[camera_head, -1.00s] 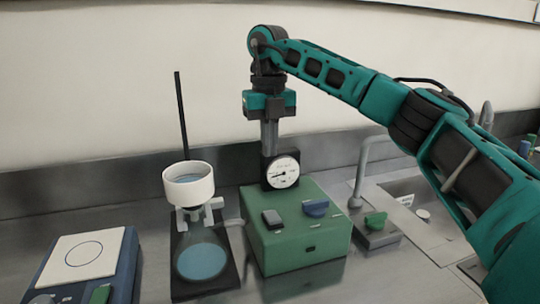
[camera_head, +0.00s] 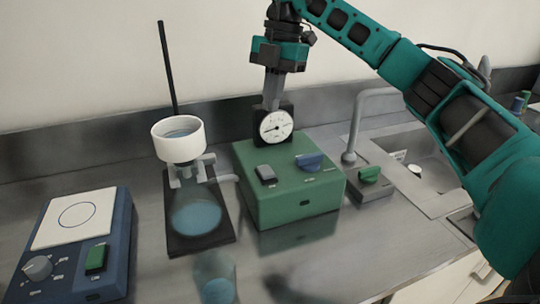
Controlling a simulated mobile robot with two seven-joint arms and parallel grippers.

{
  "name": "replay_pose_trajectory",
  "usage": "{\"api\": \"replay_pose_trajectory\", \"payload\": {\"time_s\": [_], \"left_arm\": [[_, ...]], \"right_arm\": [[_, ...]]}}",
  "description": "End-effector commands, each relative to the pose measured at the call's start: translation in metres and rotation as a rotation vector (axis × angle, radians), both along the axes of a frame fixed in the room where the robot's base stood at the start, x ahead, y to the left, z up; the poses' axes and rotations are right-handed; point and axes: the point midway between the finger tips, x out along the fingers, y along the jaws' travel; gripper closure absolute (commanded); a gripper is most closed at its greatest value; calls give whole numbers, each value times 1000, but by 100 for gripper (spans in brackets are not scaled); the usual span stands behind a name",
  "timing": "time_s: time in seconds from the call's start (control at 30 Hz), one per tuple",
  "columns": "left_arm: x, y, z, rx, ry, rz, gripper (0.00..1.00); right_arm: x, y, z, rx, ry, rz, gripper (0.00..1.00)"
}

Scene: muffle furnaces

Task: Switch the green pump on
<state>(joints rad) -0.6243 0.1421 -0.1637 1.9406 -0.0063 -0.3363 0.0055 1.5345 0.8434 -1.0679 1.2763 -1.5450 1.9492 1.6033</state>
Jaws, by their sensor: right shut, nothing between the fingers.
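The green pump (camera_head: 290,192) is a box on the steel bench, right of centre. On its top are a grey rocker switch (camera_head: 265,174) at the left and a blue knob (camera_head: 308,161) at the right. A round white gauge (camera_head: 275,125) in a black housing stands at its back. The rocker's position is too small to tell. My right gripper (camera_head: 272,102) points down at the gauge housing, its fingers shut and empty. The fingertips appear just above or behind the housing; I cannot tell whether they touch it. My left gripper is not in view.
A flask (camera_head: 197,217) with a white funnel (camera_head: 178,141) and a tall rod stands left of the pump. A blue hotplate (camera_head: 117,235) is further left and a beaker (camera_head: 215,280) in front.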

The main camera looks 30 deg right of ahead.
Motion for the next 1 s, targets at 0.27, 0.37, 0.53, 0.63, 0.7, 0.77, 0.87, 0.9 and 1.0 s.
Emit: {"api": "replay_pose_trajectory", "payload": {"time_s": [0.27, 0.37, 0.53, 0.63, 0.7, 0.77, 0.87, 0.9, 1.0], "left_arm": [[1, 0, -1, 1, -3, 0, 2], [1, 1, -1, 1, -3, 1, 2], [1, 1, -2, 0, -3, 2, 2], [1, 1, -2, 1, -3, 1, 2], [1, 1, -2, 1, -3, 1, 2], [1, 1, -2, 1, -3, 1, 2], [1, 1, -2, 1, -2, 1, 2], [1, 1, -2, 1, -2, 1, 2], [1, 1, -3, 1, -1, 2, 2]], "right_arm": [[-18, -11, 3, 68, 83, -444, 100], [-21, -13, 5, 83, 105, -546, 100], [-25, -15, 6, 95, 126, -637, 100], [-25, -16, 7, 96, 129, -650, 100], [-25, -16, 7, 97, 129, -651, 100], [-25, -16, 7, 97, 129, -650, 100], [-25, -15, 7, 97, 129, -650, 100], [-25, -15, 6, 95, 129, -649, 100], [-25, -14, 2, 95, 130, -649, 100]]}}
